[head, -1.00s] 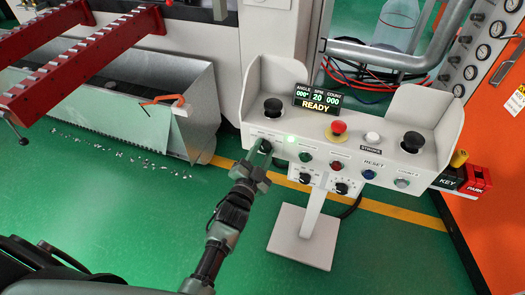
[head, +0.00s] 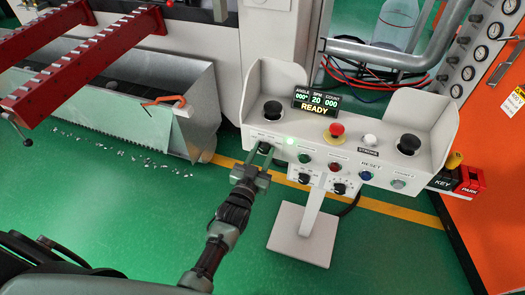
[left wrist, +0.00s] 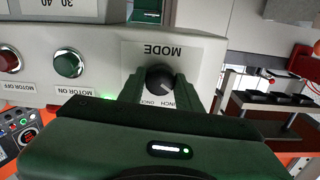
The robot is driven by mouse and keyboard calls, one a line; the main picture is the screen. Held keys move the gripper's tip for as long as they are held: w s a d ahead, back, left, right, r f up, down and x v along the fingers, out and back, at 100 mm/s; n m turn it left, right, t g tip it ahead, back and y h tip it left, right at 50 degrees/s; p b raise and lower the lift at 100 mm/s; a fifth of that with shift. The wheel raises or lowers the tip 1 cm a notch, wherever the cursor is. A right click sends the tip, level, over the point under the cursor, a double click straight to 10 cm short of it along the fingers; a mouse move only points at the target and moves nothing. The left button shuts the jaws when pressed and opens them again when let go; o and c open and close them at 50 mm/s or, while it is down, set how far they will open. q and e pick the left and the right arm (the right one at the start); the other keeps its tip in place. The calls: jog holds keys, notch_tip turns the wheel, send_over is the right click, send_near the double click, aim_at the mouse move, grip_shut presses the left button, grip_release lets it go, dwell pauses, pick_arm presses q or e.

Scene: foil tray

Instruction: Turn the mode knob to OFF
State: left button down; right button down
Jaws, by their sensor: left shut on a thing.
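The black round mode knob (left wrist: 160,80) sits on the light grey control box (head: 328,178) under the word MODE, which reads upside down in the left wrist view. INCH and ONCE labels show beside it; no OFF label is readable. My left gripper (left wrist: 158,92) is shut on the knob, one dark green finger on each side. In the head view the gripper (head: 260,160) reaches the left end of the box front, and the knob (head: 265,147) is mostly hidden behind the fingertips. The knob's exact setting is hard to tell. My right gripper is not in view.
A green MOTOR ON button (left wrist: 68,63) and a red button (left wrist: 11,59) sit beside the knob. A red mushroom button (head: 336,129) and two black palm buttons are on top. The display (head: 317,102) reads READY. A metal scrap bin (head: 190,105) stands left.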

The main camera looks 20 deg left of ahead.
pick_arm(q)
jog(key=shift+n, duration=0.5)
jog(key=c, duration=1)
grip_release()
jog(key=shift+o, duration=0.2)
jog(key=shift+s, duration=0.1)
jog(key=s, duration=0.7)
jog(key=shift+s+a, duration=0.15)
jog(key=shift+s, duration=0.15)
